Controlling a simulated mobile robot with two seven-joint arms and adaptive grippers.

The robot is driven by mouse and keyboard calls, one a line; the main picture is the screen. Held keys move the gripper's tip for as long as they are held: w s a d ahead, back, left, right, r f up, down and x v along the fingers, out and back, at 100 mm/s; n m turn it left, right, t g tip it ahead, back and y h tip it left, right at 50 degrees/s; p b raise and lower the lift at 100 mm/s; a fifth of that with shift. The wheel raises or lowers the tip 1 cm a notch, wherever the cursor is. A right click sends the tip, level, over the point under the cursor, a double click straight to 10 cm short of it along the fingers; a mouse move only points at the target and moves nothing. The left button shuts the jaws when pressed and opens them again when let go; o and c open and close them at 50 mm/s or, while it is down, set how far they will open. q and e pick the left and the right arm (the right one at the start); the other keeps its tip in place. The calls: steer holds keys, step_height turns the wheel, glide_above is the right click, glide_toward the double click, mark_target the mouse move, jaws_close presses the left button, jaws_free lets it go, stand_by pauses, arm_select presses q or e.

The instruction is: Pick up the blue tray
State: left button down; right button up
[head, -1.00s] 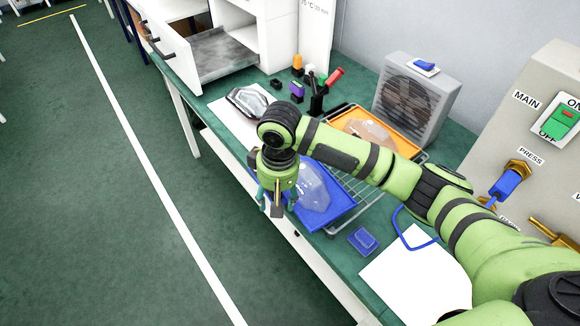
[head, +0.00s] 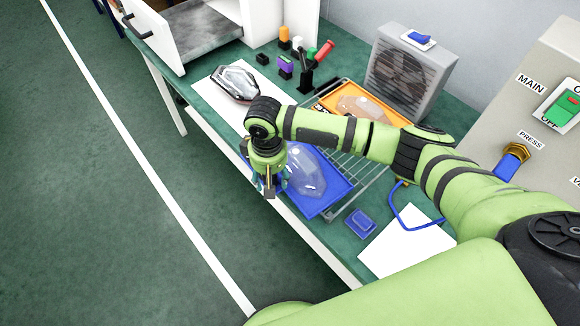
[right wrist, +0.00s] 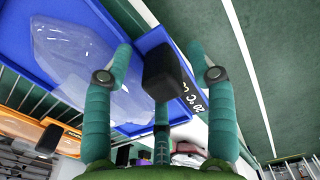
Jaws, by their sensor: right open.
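The blue tray (head: 310,208) lies at the front edge of the green bench, with a clear lamp cover (head: 306,172) in it. My right gripper (head: 270,188) points down at the tray's left front side, and my wrist hides part of that side. In the right wrist view the teal fingers (right wrist: 160,52) are apart. The tray's rim (right wrist: 150,42) runs between them, and the lamp cover (right wrist: 75,60) shows to the left. I cannot tell whether a finger touches the tray. My left gripper is not in view.
A wire rack (head: 362,178) with an orange tray (head: 386,117) sits behind. A dark lamp (head: 237,83) lies on white paper at left. A blue block (head: 361,223) and a white sheet (head: 405,248) lie at right. A grey fan box (head: 408,72) stands at the back.

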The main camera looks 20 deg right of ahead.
jaws_close()
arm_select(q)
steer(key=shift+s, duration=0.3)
arm_select(e)
steer(key=shift+r, duration=0.15)
